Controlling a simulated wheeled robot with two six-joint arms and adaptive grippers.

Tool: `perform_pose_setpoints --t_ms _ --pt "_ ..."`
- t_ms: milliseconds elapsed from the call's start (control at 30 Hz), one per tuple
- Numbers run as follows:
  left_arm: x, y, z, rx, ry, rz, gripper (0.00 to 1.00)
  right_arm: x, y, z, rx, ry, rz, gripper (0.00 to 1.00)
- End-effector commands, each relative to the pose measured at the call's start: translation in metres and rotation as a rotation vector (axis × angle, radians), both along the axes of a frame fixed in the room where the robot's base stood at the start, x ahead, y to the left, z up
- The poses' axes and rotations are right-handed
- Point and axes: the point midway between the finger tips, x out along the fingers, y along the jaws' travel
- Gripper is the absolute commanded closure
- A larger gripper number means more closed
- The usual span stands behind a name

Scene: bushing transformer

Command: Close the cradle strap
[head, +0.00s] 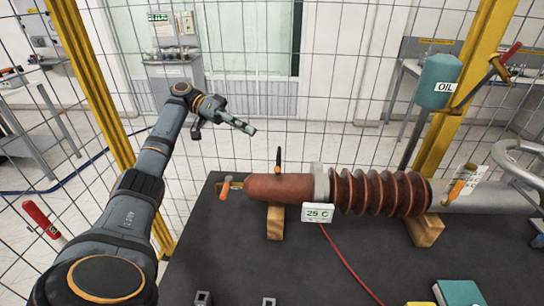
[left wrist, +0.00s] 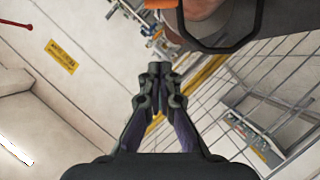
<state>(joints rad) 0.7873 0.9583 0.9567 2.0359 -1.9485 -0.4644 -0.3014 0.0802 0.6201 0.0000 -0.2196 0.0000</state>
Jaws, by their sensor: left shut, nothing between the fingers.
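A red-brown bushing (head: 270,188) with a ribbed section lies across wooden cradle blocks (head: 275,222) on a dark table (head: 300,260). A thin black piece with an orange lower part (head: 279,158), which looks like the cradle strap, stands upright at the bushing's far side, above the left block. It does not appear to cross over the bushing. My left gripper (head: 246,127) is shut and empty. It is in the air above and left of the black piece in the head view, apart from it. Its closed fingers (left wrist: 160,72) also show in the left wrist view. My right gripper is not seen.
A white 25 C display (head: 318,213) stands before the bushing with a red cable. An orange-ended fitting (head: 226,187) is at its left end. A teal OIL container (head: 437,82) and yellow posts (head: 465,85) stand behind right. A wire fence runs behind the table.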

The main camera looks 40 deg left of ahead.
Motion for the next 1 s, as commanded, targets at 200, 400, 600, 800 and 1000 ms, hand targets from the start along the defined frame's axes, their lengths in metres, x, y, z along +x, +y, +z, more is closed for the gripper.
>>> perform_pose_setpoints --t_ms 200,400,600,800,1000 --pt "0.008 -0.042 -0.011 0.001 0.006 -0.004 1.0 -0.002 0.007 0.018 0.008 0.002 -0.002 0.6" --pt "0.018 -0.083 -0.022 -0.002 0.005 -0.002 1.0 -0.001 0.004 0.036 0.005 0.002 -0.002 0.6" --pt "-0.001 -0.087 -0.043 0.002 0.009 0.001 1.0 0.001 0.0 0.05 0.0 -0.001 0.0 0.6" --pt "-0.009 -0.09 -0.053 0.002 0.004 0.002 1.0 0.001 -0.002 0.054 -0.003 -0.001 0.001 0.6" --pt "-0.009 -0.09 -0.055 0.001 0.003 0.001 1.0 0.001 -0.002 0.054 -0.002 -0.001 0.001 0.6"
